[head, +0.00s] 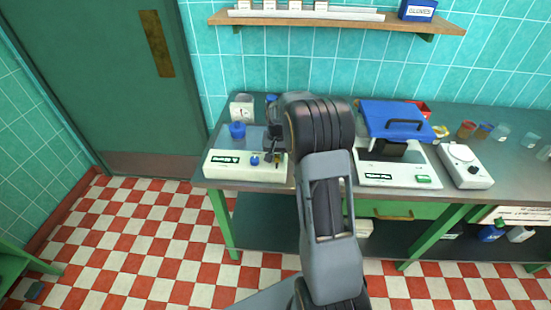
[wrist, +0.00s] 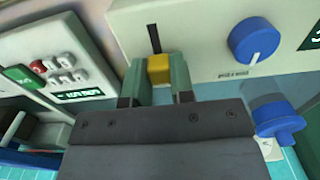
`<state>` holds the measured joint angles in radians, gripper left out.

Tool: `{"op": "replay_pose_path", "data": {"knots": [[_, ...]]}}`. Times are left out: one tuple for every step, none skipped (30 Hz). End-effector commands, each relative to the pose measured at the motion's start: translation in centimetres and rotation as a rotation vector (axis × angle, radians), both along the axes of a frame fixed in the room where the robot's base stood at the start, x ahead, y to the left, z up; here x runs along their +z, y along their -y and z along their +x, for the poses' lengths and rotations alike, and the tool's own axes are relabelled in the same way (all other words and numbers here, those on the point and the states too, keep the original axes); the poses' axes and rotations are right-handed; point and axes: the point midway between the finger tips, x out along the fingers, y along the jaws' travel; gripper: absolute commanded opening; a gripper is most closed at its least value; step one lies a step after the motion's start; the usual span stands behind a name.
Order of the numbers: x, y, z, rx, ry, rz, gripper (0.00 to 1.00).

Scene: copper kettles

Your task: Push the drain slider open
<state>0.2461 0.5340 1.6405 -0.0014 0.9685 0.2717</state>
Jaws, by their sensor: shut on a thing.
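The drain slider is a small yellow knob (wrist: 159,69) at the near end of a thin black slot (wrist: 153,39) in a cream panel (wrist: 200,25). In the wrist view my gripper (wrist: 158,82) has its two green fingers on either side of the yellow knob, shut on it. The panel belongs to the cream device with a dark top (head: 222,170) at the left end of the bench in the head view.
A blue dial (wrist: 256,40) sits right of the slot. A blue-lidded device (head: 375,180) and a small white device (head: 466,175) stand to the right on the bench. Cups line the bench's right end. A shelf (head: 340,22) hangs above.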

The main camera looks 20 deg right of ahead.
Motion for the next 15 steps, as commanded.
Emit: {"op": "replay_pose_path", "data": {"knots": [[0.12, 0.37, 0.40, -0.001, 0.003, 0.001, 0.00], [0.12, 0.51, 0.47, -0.001, 0.003, 0.001, 0.00], [0.13, 0.58, 0.54, -0.001, 0.004, 0.000, 0.00], [0.13, 0.58, 0.56, -0.001, 0.005, 0.001, 0.00], [0.13, 0.55, 0.56, -0.001, 0.006, 0.000, 0.00], [0.14, 0.51, 0.59, 0.000, 0.007, 0.000, 0.00], [0.14, 0.48, 0.60, 0.001, 0.007, 0.000, 0.00], [0.15, 0.45, 0.62, 0.002, 0.008, -0.001, 0.00], [0.16, 0.42, 0.64, 0.003, 0.007, -0.002, 0.00], [0.17, 0.40, 0.65, 0.003, 0.008, -0.002, 0.24], [0.18, 0.39, 0.65, 0.003, 0.008, -0.002, 0.27], [0.17, 0.37, 0.64, 0.004, 0.007, -0.002, 0.31], [0.16, 0.35, 0.63, 0.004, 0.007, -0.002, 0.34], [0.14, 0.32, 0.62, 0.004, 0.006, -0.001, 0.37], [0.13, 0.29, 0.61, 0.005, 0.005, -0.001, 0.41]]}}
